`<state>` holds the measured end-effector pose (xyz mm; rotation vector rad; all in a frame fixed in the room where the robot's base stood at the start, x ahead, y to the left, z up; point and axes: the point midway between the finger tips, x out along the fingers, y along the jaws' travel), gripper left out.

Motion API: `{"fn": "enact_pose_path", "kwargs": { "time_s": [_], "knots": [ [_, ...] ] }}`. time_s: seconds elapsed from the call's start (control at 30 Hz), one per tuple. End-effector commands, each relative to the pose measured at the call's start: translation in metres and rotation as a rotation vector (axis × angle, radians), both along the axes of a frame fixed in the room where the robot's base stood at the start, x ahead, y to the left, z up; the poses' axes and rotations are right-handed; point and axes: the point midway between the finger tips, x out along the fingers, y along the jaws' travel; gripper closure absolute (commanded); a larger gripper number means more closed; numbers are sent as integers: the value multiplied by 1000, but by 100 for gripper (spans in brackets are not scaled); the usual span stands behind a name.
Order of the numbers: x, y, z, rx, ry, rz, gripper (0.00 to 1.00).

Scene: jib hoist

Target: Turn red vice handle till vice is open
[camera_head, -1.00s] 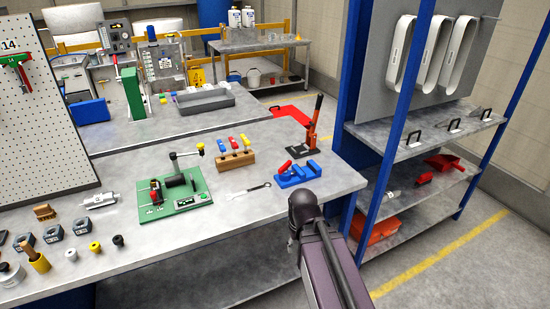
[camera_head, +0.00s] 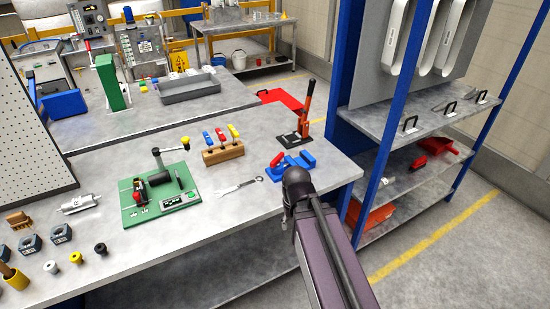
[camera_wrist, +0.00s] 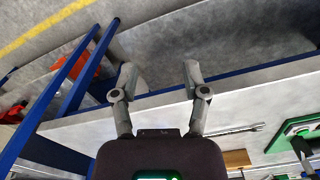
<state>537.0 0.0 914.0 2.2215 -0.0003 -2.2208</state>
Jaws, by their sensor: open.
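The small blue vice (camera_head: 301,160) sits near the right end of the workbench in the head view. Its red handle (camera_head: 277,160) is at its left side, tilted. The front of the vice is partly hidden behind my arm. I cannot tell the gap between its jaws. In the wrist view my gripper (camera_wrist: 159,80) is open, with nothing between its two fingers. It is over the bench's edge area, apart from the vice. I cannot make out the vice in the wrist view.
Left of the vice lie a spanner (camera_head: 239,186), a wooden block with coloured handles (camera_head: 223,154) and a green fixture board (camera_head: 135,213). An orange-handled lever tool (camera_head: 305,110) stands behind the vice. A blue-framed shelf rack (camera_head: 382,130) rises close on the right.

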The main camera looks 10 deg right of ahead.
Motion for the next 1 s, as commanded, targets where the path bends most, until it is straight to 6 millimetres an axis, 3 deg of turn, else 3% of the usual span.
{"fn": "enact_pose_path", "kwargs": {
  "time_s": [0.27, 0.47, 1.0],
  "knots": [
    [10, 0, 7, 0, 0, -18, 41],
    [46, -4, 29, 0, 0, -101, 41],
    [223, -5, 131, 0, 0, -533, 41]
  ]
}}
